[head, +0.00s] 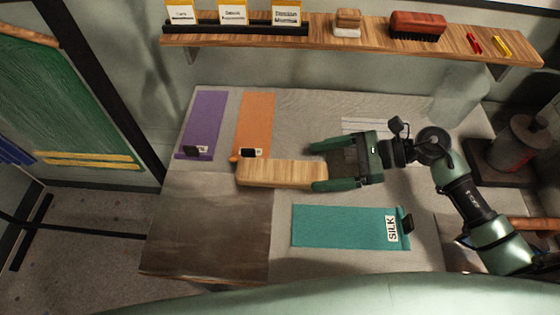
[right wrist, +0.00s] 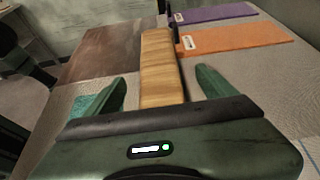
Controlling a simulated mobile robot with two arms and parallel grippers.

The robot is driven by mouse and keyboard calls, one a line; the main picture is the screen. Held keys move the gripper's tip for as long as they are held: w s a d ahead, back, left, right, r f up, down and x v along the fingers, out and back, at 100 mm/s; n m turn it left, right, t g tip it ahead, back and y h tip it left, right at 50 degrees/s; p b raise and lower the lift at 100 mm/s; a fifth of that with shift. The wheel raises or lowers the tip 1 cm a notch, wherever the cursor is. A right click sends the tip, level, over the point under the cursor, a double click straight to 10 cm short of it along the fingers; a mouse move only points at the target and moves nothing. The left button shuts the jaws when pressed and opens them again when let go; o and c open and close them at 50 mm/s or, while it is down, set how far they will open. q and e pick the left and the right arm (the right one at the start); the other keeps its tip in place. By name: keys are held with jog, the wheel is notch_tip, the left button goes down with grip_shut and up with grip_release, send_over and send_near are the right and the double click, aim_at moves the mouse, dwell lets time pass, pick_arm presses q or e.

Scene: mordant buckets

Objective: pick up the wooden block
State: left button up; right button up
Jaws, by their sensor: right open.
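The wooden block (head: 278,173) is a long light-brown bar lying on the table, left of my right gripper in the head view. In the right wrist view the block (right wrist: 160,65) runs away from me, with its near end between the two fingers. My right gripper (head: 318,165) is open, and its fingers (right wrist: 155,92) stand apart on either side of the block's near end. I see a gap between each finger and the block in the wrist view. My left gripper is not in view.
A purple cloth (head: 204,120) and an orange cloth (head: 255,118) lie behind the block. A teal cloth (head: 335,226) labelled SILK lies in front. A wooden shelf (head: 370,30) with brushes and cards runs along the back. A dark canister (head: 522,145) stands at the right.

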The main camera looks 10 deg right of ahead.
aim_at(281, 169)
jog(key=shift+a, duration=0.45)
jog(key=p+x, duration=0.1)
jog(key=x, duration=0.1)
jog(key=p+x, duration=0.1)
jog(key=x, duration=0.1)
jog(key=p+x, duration=0.2)
jog(key=shift+a+r, duration=0.25)
jog(key=shift+r, duration=0.1)
jog(key=shift+a+f, duration=0.2)
grip_shut()
jog(key=shift+w+r, duration=0.1)
jog(key=shift+r, duration=0.05)
